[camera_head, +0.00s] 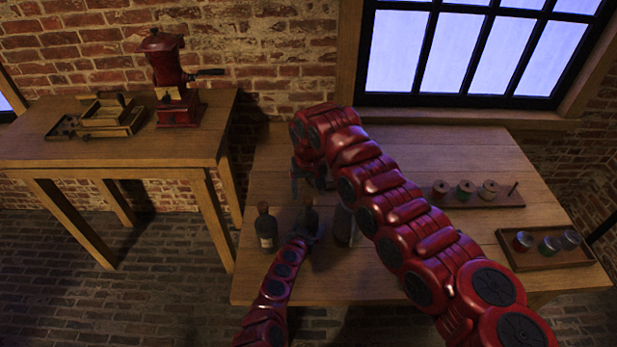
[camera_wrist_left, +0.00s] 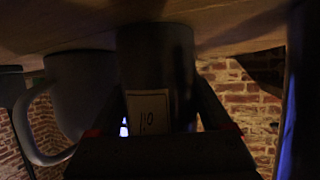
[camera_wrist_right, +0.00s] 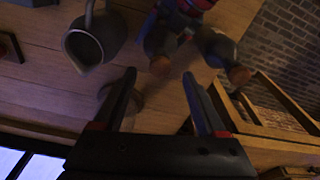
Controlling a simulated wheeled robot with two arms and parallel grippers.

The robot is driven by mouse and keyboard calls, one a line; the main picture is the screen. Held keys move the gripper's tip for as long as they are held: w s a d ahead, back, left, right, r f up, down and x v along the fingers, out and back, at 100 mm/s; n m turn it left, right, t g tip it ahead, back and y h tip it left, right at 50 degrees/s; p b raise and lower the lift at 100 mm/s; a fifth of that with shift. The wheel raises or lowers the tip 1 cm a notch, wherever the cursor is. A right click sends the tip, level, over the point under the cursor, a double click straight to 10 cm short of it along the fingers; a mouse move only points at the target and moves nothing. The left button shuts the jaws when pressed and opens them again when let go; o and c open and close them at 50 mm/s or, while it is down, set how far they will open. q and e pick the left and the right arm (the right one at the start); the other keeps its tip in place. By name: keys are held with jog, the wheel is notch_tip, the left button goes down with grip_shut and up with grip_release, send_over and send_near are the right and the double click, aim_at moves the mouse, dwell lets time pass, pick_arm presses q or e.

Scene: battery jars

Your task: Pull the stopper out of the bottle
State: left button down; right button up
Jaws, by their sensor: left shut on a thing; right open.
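A dark bottle (camera_head: 309,217) with a brown stopper (camera_head: 308,200) stands on the table. My left gripper (camera_head: 306,234) is shut on its body; in the left wrist view the bottle (camera_wrist_left: 156,65) shows a pale label between the fingers. My right gripper (camera_head: 308,182) is open and empty, behind and above this bottle. In the right wrist view the held bottle's stopper (camera_wrist_right: 160,66) appears just past the gap between the open fingertips, apart from them. A second dark stoppered bottle (camera_head: 266,232) stands to the left.
A grey jug (camera_head: 343,228) stands close right of the held bottle. A spool rack (camera_head: 478,200) and a tray of jars (camera_head: 548,262) lie farther right on the table (camera_head: 400,285). A side table with a red grinder (camera_head: 178,105) stands left.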

aim_at(308, 199)
jog(key=shift+w+f, duration=0.15)
jog(key=shift+f, duration=1.3)
jog(key=shift+c, duration=0.3)
grip_shut()
jog(key=shift+r, duration=0.2)
jog(key=shift+r, duration=0.95)
jog(key=shift+r, duration=2)
pick_arm(q)
grip_release()
